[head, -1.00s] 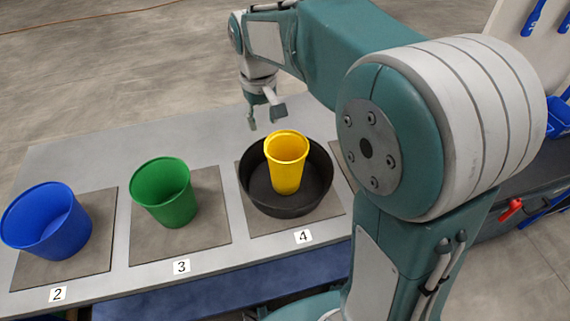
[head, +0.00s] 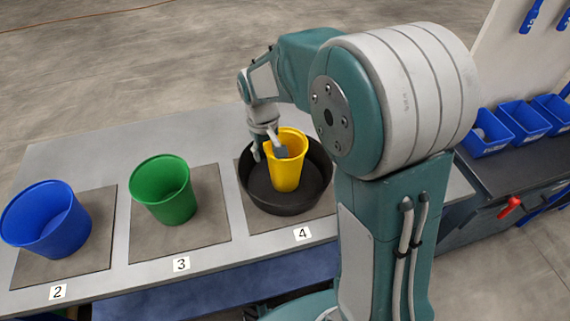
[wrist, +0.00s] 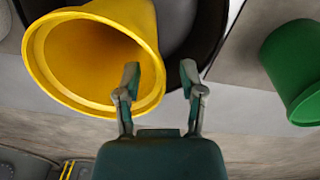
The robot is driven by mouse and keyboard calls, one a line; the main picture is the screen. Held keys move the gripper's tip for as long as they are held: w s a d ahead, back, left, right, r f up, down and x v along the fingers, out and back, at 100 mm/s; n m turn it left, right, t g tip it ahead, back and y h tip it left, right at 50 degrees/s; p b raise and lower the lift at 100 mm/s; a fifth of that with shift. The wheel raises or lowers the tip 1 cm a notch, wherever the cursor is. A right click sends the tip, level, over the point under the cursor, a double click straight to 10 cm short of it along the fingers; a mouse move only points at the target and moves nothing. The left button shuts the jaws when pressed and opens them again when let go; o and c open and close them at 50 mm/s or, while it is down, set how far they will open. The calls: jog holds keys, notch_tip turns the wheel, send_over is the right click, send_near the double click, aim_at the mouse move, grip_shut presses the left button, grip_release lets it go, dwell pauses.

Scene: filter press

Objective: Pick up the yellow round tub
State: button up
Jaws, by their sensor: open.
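The yellow round tub (head: 285,172) stands upright inside a black round pan (head: 262,199) at place 4. In the wrist view the tub (wrist: 150,25) fills the upper left with its open mouth towards the camera. My gripper (head: 269,154) is open at the tub's rim. In the wrist view my gripper (wrist: 159,75) has its left fingertip over the tub's mouth and its right fingertip outside, right of the tub. The fingers are apart with nothing held. Whether either finger touches the wall, I cannot tell.
A green tub (head: 161,190) stands at place 3 and a blue tub (head: 47,220) at place 2, both left of the pan. The pan's rim surrounds the yellow tub. Several blue bins (head: 522,122) sit at the right. The grey table (head: 110,145) is clear behind the tubs.

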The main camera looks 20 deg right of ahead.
grip_shut()
